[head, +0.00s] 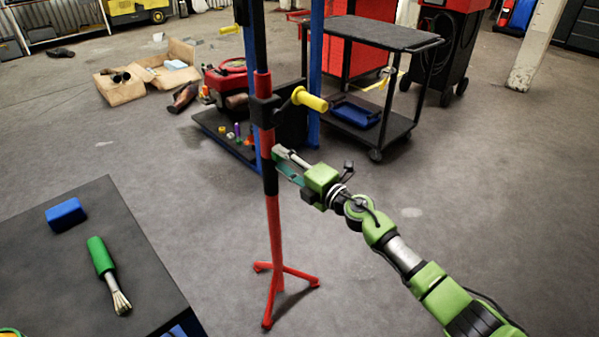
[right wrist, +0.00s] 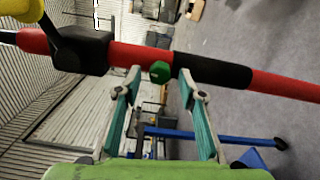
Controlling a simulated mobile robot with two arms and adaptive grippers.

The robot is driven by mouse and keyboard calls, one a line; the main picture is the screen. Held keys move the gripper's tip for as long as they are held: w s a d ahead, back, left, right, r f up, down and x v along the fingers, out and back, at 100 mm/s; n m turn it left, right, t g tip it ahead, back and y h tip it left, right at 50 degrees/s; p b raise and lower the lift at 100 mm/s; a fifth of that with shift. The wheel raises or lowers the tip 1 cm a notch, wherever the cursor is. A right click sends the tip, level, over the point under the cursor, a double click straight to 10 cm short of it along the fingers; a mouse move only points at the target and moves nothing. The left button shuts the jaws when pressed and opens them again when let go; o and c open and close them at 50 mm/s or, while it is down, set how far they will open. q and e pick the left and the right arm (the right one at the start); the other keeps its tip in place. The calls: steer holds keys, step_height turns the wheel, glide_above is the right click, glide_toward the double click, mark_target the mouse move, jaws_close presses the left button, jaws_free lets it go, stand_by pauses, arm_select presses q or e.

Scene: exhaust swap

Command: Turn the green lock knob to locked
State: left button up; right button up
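The green lock knob (right wrist: 160,72) sits on the red and black pole (right wrist: 214,74) in the right wrist view. I cannot make it out in the head view, where the gripper covers that part of the pole. My right gripper (right wrist: 158,74) is open, with its two fingertips on either side of the knob and visible gaps to it. In the head view my right gripper (head: 284,160) reaches the upright pole (head: 272,220) from the right, just below a black clamp (head: 264,111) with a yellow handle (head: 309,99). My left gripper is not in view.
The stand has red tripod feet (head: 286,280) on open grey floor. A dark table (head: 60,270) at the left holds a blue block (head: 66,214) and a green-handled brush (head: 104,262). A black cart (head: 375,33) stands behind, right of a blue post (head: 315,60).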

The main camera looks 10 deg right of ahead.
steer(key=v, duration=1.1)
steer(key=shift+a+f, duration=0.1)
